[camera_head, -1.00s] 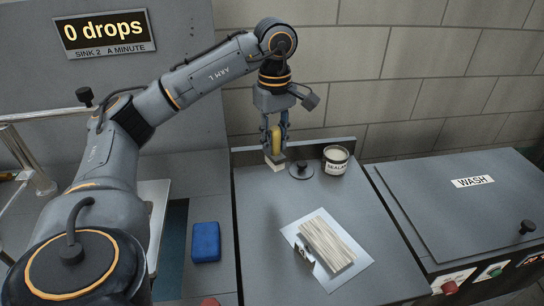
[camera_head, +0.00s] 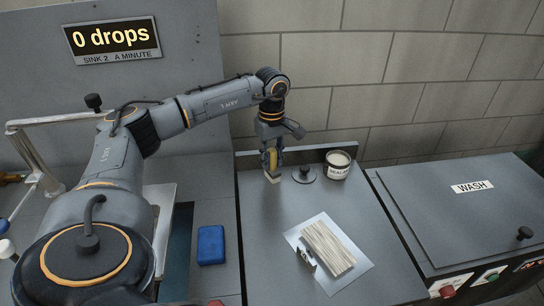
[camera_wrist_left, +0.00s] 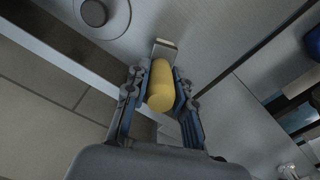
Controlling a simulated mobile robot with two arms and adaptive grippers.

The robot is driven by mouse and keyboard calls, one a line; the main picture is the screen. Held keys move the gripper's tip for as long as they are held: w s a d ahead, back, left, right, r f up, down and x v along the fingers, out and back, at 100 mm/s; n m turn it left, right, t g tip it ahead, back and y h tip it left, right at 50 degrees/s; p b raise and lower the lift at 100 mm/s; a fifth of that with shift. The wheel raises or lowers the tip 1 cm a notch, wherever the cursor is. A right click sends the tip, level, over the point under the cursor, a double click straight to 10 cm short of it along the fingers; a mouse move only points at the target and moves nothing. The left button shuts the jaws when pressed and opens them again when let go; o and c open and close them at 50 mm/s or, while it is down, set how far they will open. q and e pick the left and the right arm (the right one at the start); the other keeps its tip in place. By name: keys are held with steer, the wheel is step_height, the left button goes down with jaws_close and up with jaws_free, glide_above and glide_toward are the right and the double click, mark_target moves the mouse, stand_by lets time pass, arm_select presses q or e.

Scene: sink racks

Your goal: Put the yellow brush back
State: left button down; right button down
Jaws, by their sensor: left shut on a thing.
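The yellow brush (camera_head: 272,158) is upright between the fingers of my left gripper (camera_head: 271,160), with its pale bristle end (camera_head: 272,177) pointing down at the grey counter near the back ledge. I cannot tell whether the bristles touch the counter. In the left wrist view the brush's yellow handle (camera_wrist_left: 161,84) lies between the two blue-grey fingers (camera_wrist_left: 157,95), which are shut on it. My right gripper does not show.
A round black-knobbed lid (camera_head: 304,174) and a jar labelled SEALANT (camera_head: 338,165) stand right of the brush. A white sheet with pale strips (camera_head: 328,248) lies in front. A blue sponge (camera_head: 211,245) lies left. The WASH box (camera_head: 462,205) is at right.

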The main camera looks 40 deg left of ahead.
arm_select(q)
steer(key=shift+f, duration=0.1)
steer(key=c, duration=1.1)
jaws_free()
step_height(320, 180, up, 12)
steer(key=shift+r+b, duration=0.15)
steer(key=shift+b, duration=0.55)
steer(key=shift+r, duration=0.1)
